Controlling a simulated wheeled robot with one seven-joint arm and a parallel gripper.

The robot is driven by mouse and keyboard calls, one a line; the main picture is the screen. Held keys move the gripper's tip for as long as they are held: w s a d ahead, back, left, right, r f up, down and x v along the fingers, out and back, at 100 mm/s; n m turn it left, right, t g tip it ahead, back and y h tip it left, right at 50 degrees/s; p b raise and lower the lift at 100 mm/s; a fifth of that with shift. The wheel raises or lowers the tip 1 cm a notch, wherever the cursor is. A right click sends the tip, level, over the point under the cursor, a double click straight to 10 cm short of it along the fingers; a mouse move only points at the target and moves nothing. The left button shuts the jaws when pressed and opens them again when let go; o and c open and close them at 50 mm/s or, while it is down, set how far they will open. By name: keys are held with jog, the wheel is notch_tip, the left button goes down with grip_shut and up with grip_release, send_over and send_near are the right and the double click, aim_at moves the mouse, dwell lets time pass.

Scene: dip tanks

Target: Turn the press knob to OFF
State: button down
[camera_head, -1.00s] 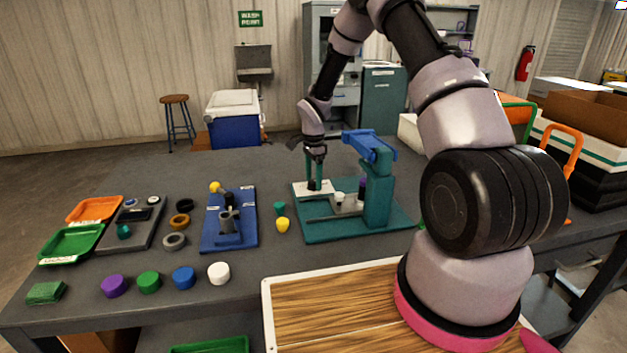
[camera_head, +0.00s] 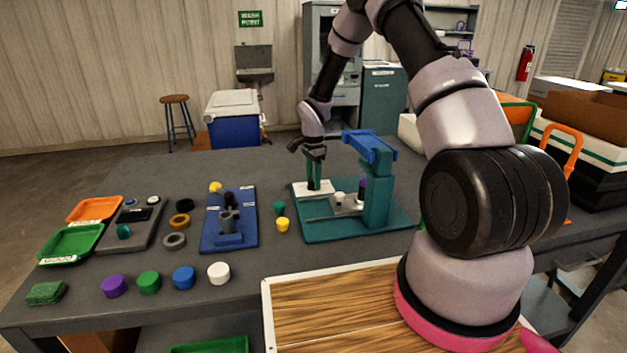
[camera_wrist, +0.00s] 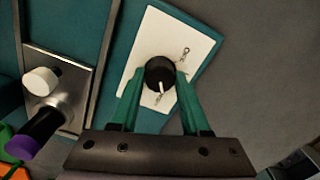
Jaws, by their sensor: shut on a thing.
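The press knob (camera_wrist: 160,73) is a round black knob with a white pointer line on a white label plate (camera_wrist: 150,40) in the wrist view. Its pointer aims at one of two small printed marks, the lower one; the words are too small to read. My gripper (camera_wrist: 159,80) has its green fingers shut on the knob, one on each side. In the head view my gripper (camera_head: 314,184) reaches down to the white plate (camera_head: 325,189) at the left of the teal press (camera_head: 378,200), and the knob is mostly hidden by the fingers.
The press's blue arm (camera_head: 368,146) stands close to the right of my gripper. A white cylinder (camera_wrist: 41,80) and a dark cylinder with a purple end (camera_wrist: 36,132) sit beside the plate. A blue fixture (camera_head: 229,230) and yellow cap (camera_head: 283,224) stand to the left.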

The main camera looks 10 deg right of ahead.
jog(key=n, duration=1.7)
jog(key=shift+n, duration=0.3)
jog(key=n, duration=0.5)
jog(key=shift+n, duration=0.3)
jog(key=shift+c, duration=1.8)
grip_release()
notch_tip(320, 180, up, 11)
